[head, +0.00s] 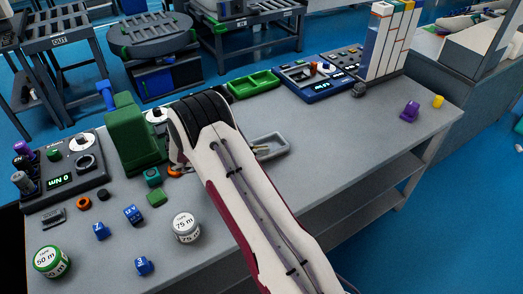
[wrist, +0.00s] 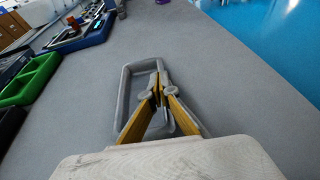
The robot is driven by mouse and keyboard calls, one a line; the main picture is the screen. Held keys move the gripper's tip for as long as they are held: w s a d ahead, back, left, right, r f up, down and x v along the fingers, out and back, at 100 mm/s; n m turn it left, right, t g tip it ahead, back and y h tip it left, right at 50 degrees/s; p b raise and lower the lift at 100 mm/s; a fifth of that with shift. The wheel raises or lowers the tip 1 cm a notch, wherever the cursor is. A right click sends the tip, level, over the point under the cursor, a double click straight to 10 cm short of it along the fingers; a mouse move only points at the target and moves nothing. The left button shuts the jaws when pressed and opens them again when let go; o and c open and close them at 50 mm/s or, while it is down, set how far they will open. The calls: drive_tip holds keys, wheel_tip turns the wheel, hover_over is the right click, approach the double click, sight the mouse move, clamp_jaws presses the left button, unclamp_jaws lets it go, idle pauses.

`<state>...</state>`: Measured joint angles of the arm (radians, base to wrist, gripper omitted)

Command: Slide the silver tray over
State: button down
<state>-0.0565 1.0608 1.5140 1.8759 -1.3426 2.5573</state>
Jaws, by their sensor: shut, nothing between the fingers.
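The silver tray (head: 276,146) is a small grey rectangular tray with a raised rim, flat on the grey bench beside my arm in the head view. In the wrist view the tray (wrist: 127,76) lies straight below my gripper (wrist: 158,84). My gripper's yellow fingers are shut with nothing between them, and their tips are over or inside the tray. I cannot tell if they touch its floor or wall. In the head view my arm covers most of the gripper, and only its tips (head: 262,150) show at the tray's left part.
A green tray (head: 253,84) and a blue device (head: 318,88) stand behind the silver tray. A green block-like machine (head: 133,135) and a tape roll (head: 186,227) are left of my arm.

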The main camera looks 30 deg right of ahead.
drive_tip(key=shift+r, duration=0.3)
drive_tip(key=shift+r, duration=0.2)
drive_tip(key=shift+a, duration=0.2)
drive_tip(key=a, duration=0.7)
drive_tip(key=w+a, duration=0.1)
drive_tip(key=a, duration=0.3)
drive_tip(key=shift+a, duration=0.25)
